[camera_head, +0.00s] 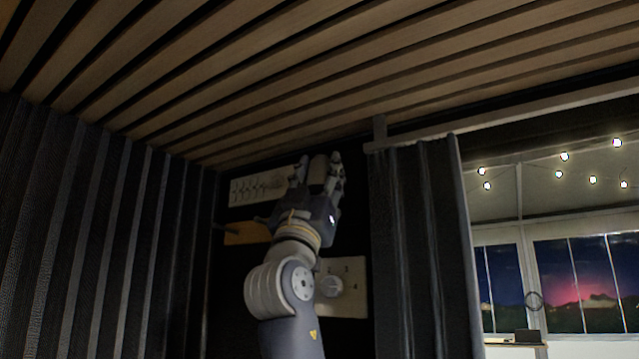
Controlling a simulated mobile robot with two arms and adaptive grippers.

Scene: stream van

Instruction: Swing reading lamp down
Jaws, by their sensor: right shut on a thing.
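My right gripper (318,166) reaches up in the middle of the picture, in front of the dark back wall just below the slatted ceiling. Its fingers are shut around a pale, rounded piece (318,170), which looks like the head of the reading lamp. The piece points upward between the fingers. The lamp's mount and arm are hidden behind the gripper or too dark to tell. My left gripper is not in view.
A pale panel with hook shapes (258,188), a small wooden shelf (245,233) and a white panel with a round knob (350,290) are on the wall around my arm. Dark curtains hang left (70,230) and right (425,240). The slatted ceiling (300,60) is close above.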

